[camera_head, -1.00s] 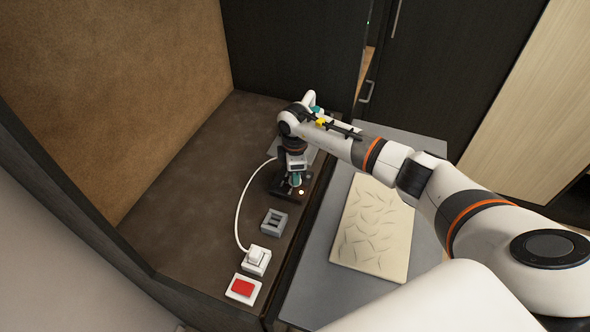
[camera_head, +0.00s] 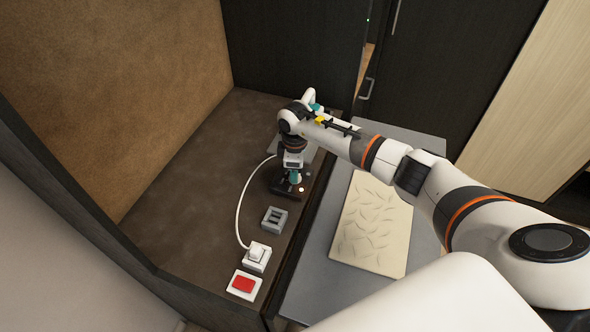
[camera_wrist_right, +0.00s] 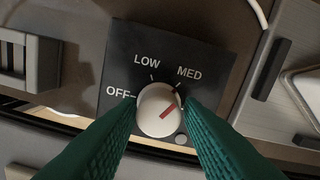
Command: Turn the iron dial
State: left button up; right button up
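The iron dial (camera_wrist_right: 158,112) is a round white knob with a red pointer line, on a black plate (camera_wrist_right: 122,55) marked OFF, LOW and MED. The pointer aims to the upper right, past the MED tick; any label farther right is hidden by a finger. My right gripper (camera_wrist_right: 160,104) has its two teal fingers on either side of the knob, with what look like narrow gaps, so it seems open around it. In the head view my right gripper (camera_head: 296,178) is above the black dial plate (camera_head: 284,189). My left gripper is not in view.
A grey switch block (camera_head: 274,220), a white switch (camera_head: 256,257) with a cord, and a red button (camera_head: 243,285) line the brown counter's edge. A patterned beige board (camera_head: 372,225) lies on the grey surface to the right. The counter's left part is clear.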

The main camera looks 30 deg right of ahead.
jog(key=shift+o, duration=1.3)
jog(key=shift+r, duration=0.1)
notch_tip(320, 180, up, 12)
jog(key=b, duration=0.3)
